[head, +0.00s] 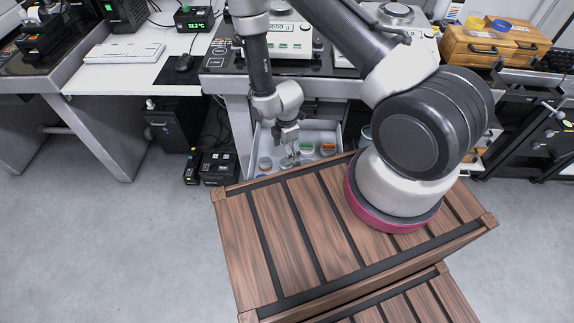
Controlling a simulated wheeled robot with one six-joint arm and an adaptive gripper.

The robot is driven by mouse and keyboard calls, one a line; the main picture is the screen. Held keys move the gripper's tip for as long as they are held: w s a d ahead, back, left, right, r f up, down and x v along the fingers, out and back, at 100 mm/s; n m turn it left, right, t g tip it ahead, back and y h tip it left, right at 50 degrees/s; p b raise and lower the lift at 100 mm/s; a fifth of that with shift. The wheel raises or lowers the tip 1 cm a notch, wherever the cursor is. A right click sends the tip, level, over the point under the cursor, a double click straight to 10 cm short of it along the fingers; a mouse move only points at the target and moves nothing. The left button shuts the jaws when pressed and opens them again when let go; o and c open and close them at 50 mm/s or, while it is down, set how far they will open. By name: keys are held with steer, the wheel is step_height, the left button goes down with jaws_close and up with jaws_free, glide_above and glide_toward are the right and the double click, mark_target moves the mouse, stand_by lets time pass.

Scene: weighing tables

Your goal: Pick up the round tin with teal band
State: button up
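An open grey drawer (256,143) under the table holds several small round tins. A tin with a green top (306,149) and a tin with an orange top (327,148) are at its right. A greyish tin (265,163) is at its left. The tins are too small to tell which has the teal band. My gripper (290,160) points down into the middle of the drawer, between the left and right tins. Its fingers are small against the drawer, and whether they are open or hold something cannot be told.
My wooden-slatted base top hides the drawer's near edge. The table (217,62) above the drawer carries balances (288,40). A white desk with a keyboard (126,53) is at left. A wooden case (495,45) is at right. The grey floor (110,230) at left is clear.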

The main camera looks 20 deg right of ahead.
steer(key=f, duration=0.7)
steer(key=shift+s+f, duration=0.3)
steer(key=shift+s, duration=0.1)
steer(key=c, duration=1.1)
steer(key=shift+r, duration=0.15)
